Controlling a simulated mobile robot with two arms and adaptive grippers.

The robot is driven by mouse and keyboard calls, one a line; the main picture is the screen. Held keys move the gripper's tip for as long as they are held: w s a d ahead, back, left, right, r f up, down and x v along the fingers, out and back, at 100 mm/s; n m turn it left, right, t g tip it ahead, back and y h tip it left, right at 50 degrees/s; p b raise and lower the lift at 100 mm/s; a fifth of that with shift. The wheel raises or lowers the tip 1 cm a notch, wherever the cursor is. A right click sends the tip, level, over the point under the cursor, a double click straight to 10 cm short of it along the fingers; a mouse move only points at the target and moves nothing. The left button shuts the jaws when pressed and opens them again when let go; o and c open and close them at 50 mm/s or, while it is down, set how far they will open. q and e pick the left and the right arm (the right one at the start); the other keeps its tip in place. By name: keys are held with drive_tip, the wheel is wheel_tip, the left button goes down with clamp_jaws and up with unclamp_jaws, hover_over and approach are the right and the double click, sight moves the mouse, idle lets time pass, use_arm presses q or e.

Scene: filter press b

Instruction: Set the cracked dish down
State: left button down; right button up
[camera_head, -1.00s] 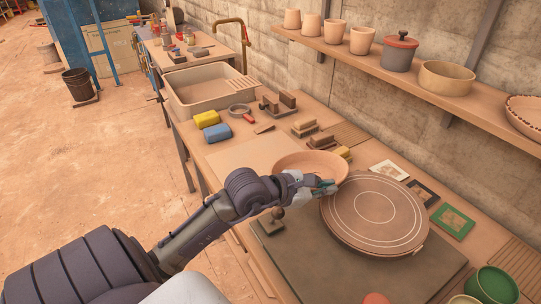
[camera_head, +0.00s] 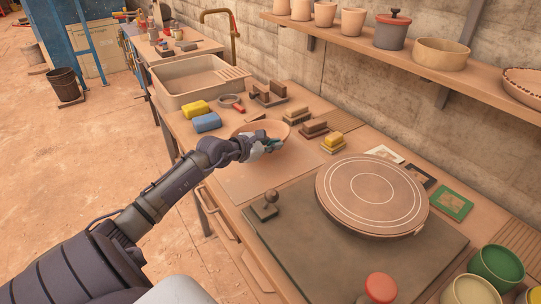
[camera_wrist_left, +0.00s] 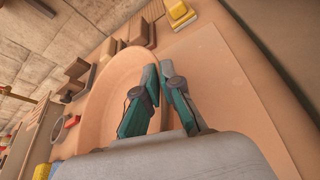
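The dish (camera_head: 245,131) is a shallow, wide terracotta bowl, roughly level, over the far part of a pale flat board (camera_head: 245,183) on the bench. My left gripper (camera_head: 273,144) is at the dish's near right side. In the left wrist view the teal fingers (camera_wrist_left: 158,74) are close together on the rim of the dish (camera_wrist_left: 98,112), one inside and one outside. I cannot tell whether the dish touches the board. No crack shows clearly, and the gripper hides part of the rim. My right gripper is out of view.
A round turntable (camera_head: 372,196) stands to the right on a dark mat (camera_head: 330,255). Yellow (camera_head: 195,108) and blue (camera_head: 206,122) sponges lie left of the dish. Brown blocks (camera_head: 313,129) stand behind it. The board's near part is clear.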

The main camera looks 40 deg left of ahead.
sight(271, 164)
use_arm(q)
drive_tip(key=shift+a+f, duration=0.35)
drive_tip(key=shift+a, duration=0.25)
drive_tip(key=shift+f, duration=1.95)
drive_tip(key=shift+f, duration=0.1)
drive_tip(key=c, duration=1.3)
unclamp_jaws()
